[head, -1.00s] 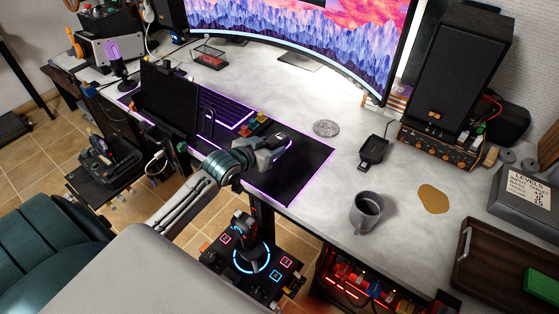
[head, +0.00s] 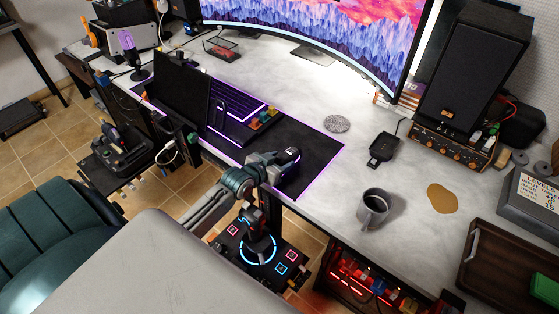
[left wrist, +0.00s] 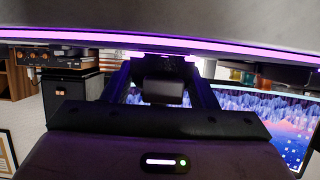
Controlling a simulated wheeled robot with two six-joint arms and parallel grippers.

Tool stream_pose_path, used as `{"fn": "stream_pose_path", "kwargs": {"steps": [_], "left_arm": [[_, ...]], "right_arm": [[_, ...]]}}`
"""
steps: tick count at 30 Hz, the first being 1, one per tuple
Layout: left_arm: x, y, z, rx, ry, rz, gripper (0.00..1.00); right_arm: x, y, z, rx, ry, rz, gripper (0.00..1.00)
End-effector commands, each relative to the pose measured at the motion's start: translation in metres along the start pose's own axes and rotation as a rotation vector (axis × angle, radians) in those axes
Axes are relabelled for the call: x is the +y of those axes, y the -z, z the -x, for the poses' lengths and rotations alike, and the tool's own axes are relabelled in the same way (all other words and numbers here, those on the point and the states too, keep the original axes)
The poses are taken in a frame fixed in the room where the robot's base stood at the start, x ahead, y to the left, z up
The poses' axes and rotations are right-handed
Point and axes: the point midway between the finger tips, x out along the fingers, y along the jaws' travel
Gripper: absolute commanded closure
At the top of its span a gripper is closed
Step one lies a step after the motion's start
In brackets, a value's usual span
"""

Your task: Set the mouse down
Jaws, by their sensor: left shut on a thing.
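My left gripper (head: 284,163) is over the front part of the black mouse mat (head: 312,152) with its glowing purple edge. It is shut on a small dark thing, taken to be the mouse (head: 292,154), mostly hidden by the fingers in the head view. In the left wrist view a dark rounded block (left wrist: 165,90) sits between the two fingers. The mat's purple edge (left wrist: 60,36) runs across the top of that view. I cannot tell whether the mouse touches the mat. My right gripper is not in view.
A keyboard (head: 232,108) with purple light lies left on the mat, behind a dark upright panel (head: 180,92). A joystick (head: 256,228) is below the desk edge.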

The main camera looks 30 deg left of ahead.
Motion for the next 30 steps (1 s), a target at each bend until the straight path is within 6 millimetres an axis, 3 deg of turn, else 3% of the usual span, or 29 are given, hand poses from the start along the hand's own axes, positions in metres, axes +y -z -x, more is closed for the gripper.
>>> {"fn": "stream_pose_path", "kwargs": {"steps": [1, 4, 16, 30], "left_arm": [[0.0, -0.001, -0.001, 0.0, 0.0, 0.0, 0.44], [0.0, -0.001, 0.0, 0.0, 0.0, 0.0, 0.26], [0.0, 0.001, 0.006, -0.002, 0.0, -0.001, 0.26], [0.0, 0.002, 0.094, -0.003, -0.002, -0.005, 0.26]], "right_arm": [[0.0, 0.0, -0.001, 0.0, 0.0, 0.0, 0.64], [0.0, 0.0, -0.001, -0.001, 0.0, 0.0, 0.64], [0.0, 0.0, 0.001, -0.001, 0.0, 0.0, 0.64], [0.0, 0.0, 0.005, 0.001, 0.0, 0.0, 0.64]]}}
